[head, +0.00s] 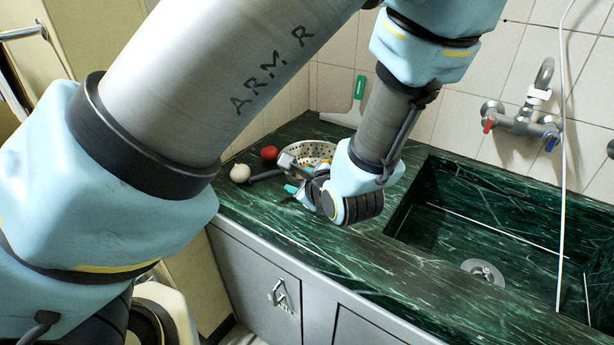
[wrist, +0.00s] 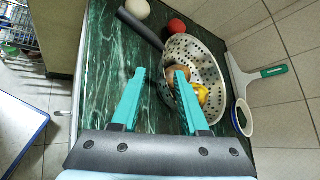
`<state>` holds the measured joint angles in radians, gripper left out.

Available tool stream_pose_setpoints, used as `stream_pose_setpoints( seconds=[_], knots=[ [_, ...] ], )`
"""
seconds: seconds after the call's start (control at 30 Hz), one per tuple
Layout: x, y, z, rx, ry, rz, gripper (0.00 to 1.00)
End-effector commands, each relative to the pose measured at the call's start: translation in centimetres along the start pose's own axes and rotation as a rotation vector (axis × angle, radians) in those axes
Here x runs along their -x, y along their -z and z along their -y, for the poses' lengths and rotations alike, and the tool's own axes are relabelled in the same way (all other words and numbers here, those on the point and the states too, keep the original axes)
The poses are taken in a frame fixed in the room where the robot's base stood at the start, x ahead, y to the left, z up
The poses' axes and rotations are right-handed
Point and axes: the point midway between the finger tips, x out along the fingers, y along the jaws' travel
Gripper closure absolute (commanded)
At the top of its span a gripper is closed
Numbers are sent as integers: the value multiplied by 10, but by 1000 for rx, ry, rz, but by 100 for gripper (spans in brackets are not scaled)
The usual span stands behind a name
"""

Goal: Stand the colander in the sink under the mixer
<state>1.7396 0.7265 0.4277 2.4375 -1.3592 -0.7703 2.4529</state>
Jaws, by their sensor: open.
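The colander (head: 312,149) is a pale, perforated metal bowl on the green marble counter, left of the sink (head: 452,236), partly hidden behind my gripper in the head view. In the wrist view the colander (wrist: 207,57) is ahead and right, holding a brown round item (wrist: 178,73) and a yellow item (wrist: 203,93). My gripper (wrist: 160,74) is open, with nothing between its teal fingers. Its right finger overlaps the colander's near side in the picture; contact cannot be told. The gripper (head: 293,189) is over the counter's front part. The mixer (head: 524,121) is on the wall above the empty sink.
A white round item (head: 240,173) and a red one (head: 269,153) lie left of the colander, with a dark bar (wrist: 140,28) nearby. A green-handled white tool (wrist: 257,75) and a blue-rimmed round item (wrist: 242,117) are right of it. A white hose (head: 562,170) hangs before the sink.

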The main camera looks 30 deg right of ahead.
Motion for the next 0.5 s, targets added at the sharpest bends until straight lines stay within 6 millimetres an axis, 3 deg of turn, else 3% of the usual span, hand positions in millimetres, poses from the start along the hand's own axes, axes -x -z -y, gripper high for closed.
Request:
stream_pose_setpoints(
  seconds=[0.27,0.5],
  knots=[
    [-24,-1,2,3,-1,0,56],
    [-58,-2,7,3,-3,0,56]
  ],
)
